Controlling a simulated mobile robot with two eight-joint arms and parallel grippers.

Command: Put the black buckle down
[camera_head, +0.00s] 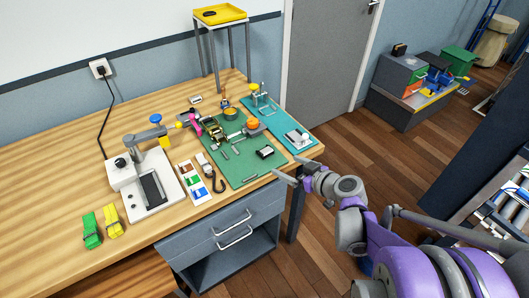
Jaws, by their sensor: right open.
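My right gripper (289,169) is at the front right edge of the workbench, to the right of and nearer than the black piece. Its two fingers are spread apart with nothing visible between them, and it is apart from the black piece. My left gripper is not in view.
A teal mat (295,128) with a white device lies right of the green mat. A white press-like machine (147,187), a tray of coloured parts (194,183) and green and yellow straps (92,231) stand left. Bare wood is free at the left front.

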